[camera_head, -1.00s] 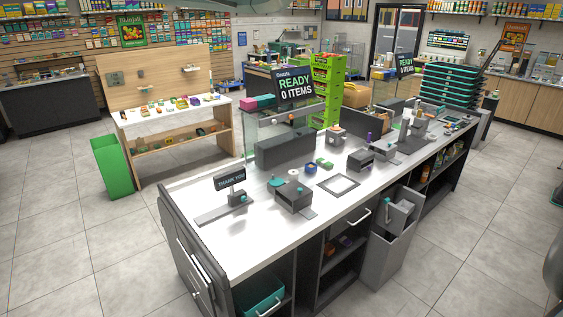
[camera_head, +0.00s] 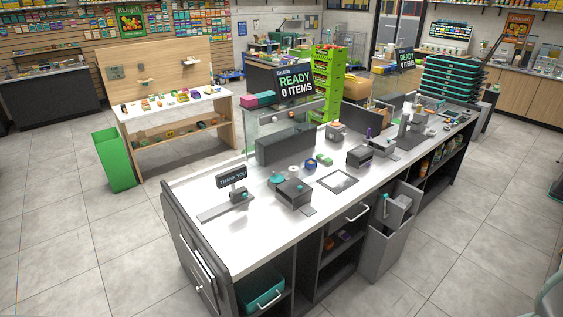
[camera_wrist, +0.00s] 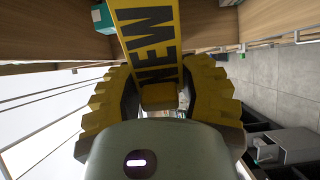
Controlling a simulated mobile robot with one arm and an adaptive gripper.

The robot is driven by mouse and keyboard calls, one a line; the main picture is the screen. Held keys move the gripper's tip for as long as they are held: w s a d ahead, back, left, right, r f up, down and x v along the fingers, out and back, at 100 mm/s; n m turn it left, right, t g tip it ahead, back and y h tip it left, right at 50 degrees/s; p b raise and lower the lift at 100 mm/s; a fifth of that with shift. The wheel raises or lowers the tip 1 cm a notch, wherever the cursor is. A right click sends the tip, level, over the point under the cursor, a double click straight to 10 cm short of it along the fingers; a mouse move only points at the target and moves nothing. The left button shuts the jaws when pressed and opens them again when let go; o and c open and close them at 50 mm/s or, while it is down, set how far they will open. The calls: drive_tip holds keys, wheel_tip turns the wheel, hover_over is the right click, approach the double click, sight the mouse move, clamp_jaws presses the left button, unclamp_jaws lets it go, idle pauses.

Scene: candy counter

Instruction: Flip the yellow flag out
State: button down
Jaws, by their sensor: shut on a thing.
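The yellow flag (camera_wrist: 150,40) with dark "NEW" lettering fills the upper middle of the wrist view. It runs from the top edge down between the yellow, ridged fingers of my gripper (camera_wrist: 160,92). My gripper is shut on the lower end of the flag, and the fingers hide part of its edges. The flag cannot be made out in the head view, and neither can my gripper.
Wooden shelf panels (camera_wrist: 50,45) lie close to the flag in the wrist view. In the head view a long white counter (camera_head: 240,240) carries devices and signs. A wooden display stand (camera_head: 180,152) and a green bin (camera_head: 114,163) stand behind it. Tiled floor (camera_head: 60,230) is clear at the left.

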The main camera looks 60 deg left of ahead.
drive_tip(key=shift+s+a+n+t+y+b, duration=0.15)
drive_tip(key=shift+s+n+t+y+b, duration=0.25)
drive_tip(key=shift+n+y, duration=0.6)
drive_tip(key=shift+s+a+n+t+y+b, duration=0.2)
drive_tip(key=shift+s+n+t+y, duration=0.3)
drive_tip(key=shift+y, duration=0.8)
drive_tip(key=shift+s, duration=0.1)
drive_tip(key=c, duration=0.7)
unclamp_jaws()
wheel_tip(320, 180, up, 10)
drive_tip(key=shift+r, duration=0.15)
